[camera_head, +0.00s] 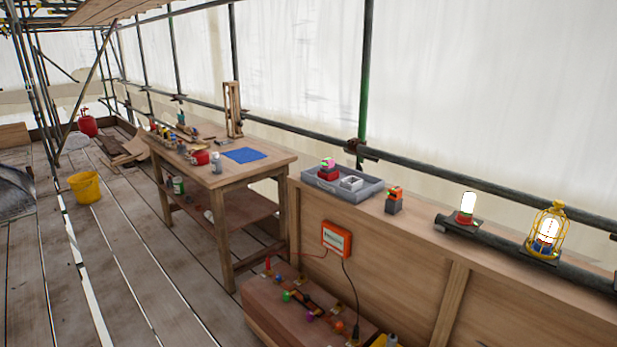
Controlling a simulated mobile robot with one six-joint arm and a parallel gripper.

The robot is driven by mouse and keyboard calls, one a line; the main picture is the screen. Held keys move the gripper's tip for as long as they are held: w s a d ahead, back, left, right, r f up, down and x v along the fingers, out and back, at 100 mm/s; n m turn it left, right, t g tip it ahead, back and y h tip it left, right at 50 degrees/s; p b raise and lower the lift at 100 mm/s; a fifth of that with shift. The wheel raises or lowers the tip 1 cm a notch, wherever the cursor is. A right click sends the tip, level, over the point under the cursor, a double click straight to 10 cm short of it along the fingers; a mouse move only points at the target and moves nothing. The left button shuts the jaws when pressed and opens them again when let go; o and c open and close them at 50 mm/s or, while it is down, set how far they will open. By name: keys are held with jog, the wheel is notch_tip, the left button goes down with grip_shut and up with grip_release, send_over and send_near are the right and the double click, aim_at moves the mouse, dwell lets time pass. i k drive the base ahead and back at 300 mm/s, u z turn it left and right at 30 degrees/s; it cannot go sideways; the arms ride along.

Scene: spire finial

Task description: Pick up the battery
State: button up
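No thing in view is clearly marked as the battery. A small grey block with an orange and dark top (394,201) stands upright on the wooden ledge, just right of the grey tray; it may be the battery, but it is too small to tell. A red piece with a pink and green top (327,170) is in the tray and is also too small to name surely. My gripper is not in view.
The grey tray (371,191) also holds a pale open box (351,184). Right of it on the ledge (425,217) stand a lit lamp (467,205) and a yellow caged lamp (546,232). A cluttered workbench (268,166) stands left; a yellow bucket (86,187) is on the planks.

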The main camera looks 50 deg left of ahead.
aim_at(328, 164)
jog(key=u, duration=4.5)
jog(key=i, duration=0.1)
jog(key=z, duration=3.1)
jog(key=k, duration=0.9)
jog(key=z, duration=0.15)
jog(key=i, duration=0.8)
